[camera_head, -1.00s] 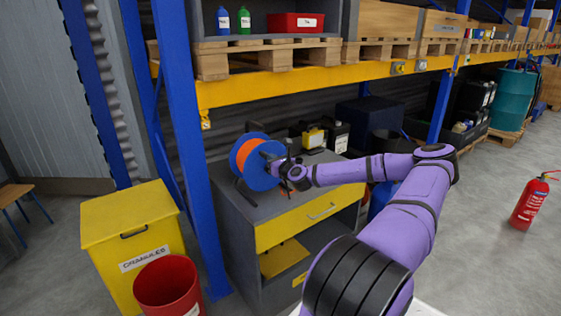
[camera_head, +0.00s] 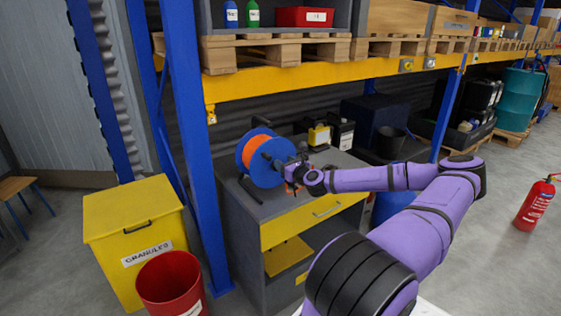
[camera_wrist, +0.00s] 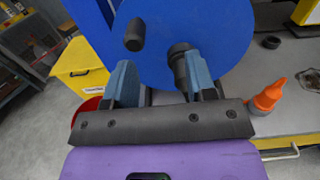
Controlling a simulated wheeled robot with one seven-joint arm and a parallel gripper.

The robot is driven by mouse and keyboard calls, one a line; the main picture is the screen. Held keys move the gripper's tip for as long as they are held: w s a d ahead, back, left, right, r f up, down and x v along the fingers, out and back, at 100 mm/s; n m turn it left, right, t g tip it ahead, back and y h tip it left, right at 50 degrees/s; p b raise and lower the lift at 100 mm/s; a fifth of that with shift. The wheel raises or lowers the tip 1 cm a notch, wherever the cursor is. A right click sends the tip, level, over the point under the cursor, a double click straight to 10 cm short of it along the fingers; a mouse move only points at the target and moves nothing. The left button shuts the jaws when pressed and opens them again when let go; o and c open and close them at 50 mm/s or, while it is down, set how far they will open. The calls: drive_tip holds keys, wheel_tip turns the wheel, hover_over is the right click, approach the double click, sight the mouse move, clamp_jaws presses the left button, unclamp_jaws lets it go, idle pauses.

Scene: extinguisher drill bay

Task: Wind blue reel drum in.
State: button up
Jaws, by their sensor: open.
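The blue reel drum (camera_head: 262,158), with an orange band wound between its blue flanges, stands on a dark frame on top of the grey cabinet (camera_head: 318,197). In the wrist view the drum's flat blue face (camera_wrist: 205,35) fills the upper middle. A black knob (camera_wrist: 135,34) sticks out from the face at left, and a dark hub (camera_wrist: 178,55) shows near the right finger. My gripper (camera_head: 290,175) is at the drum's right side. In the wrist view its open fingers (camera_wrist: 158,78) point at the face, with nothing clearly held between them.
A yellow box (camera_head: 319,136) stands behind. A blue rack post (camera_head: 196,150), yellow granules bin (camera_head: 135,235) and red bucket (camera_head: 170,282) are at left.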

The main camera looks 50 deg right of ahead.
drive_tip(key=v, duration=0.8)
drive_tip(key=shift+a, duration=0.35)
idle(0.5)
drive_tip(key=shift+s, duration=0.1)
drive_tip(key=v, duration=1)
drive_tip(key=shift+s+a, duration=0.2)
drive_tip(key=shift+s, duration=0.15)
